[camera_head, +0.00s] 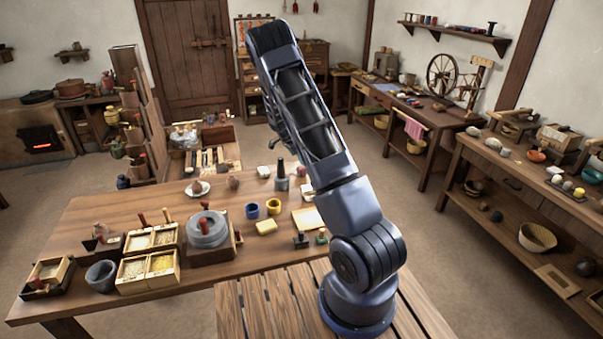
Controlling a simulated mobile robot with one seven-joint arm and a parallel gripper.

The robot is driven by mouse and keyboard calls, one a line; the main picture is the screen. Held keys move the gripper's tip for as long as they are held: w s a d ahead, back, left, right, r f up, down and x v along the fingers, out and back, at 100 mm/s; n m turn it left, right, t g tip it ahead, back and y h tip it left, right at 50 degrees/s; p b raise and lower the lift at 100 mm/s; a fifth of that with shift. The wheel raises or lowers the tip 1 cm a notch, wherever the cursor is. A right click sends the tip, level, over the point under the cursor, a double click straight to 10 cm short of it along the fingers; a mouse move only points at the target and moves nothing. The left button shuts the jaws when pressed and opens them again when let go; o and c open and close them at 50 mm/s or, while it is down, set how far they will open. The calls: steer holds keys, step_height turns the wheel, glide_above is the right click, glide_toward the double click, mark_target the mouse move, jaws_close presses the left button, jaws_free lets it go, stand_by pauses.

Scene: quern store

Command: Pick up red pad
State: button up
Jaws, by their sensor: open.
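I cannot make out a red pad with certainty. Red things on the near wooden table (110,215) are a handle on the round grey quern (207,238), a peg (143,220) by the grain boxes, and a dark red piece (41,284) at the left box. A small red item (438,107) lies on the far right bench. My gripper (274,143) shows only in small part at the left edge of my raised arm, beyond the near table. It is open and holds nothing that I can see. My arm hides part of the table's back right.
An open crate (228,140) stands behind. A spinning wheel (443,75) is on the right bench.

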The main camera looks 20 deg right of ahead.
mark_target(301, 168)
steer(key=x, duration=0.3)
steer(key=shift+d+f, duration=0.15)
steer(key=shift+f, duration=0.2)
steer(key=shift+a+x, duration=0.15)
steer(key=shift+x, duration=1.1)
steer(key=shift+a+x, duration=0.2)
steer(key=shift+x, duration=1)
steer(key=shift+s+f, duration=0.1)
steer(key=shift+f, duration=0.05)
steer(key=c, duration=1.1)
steer(key=shift+o, duration=0.2)
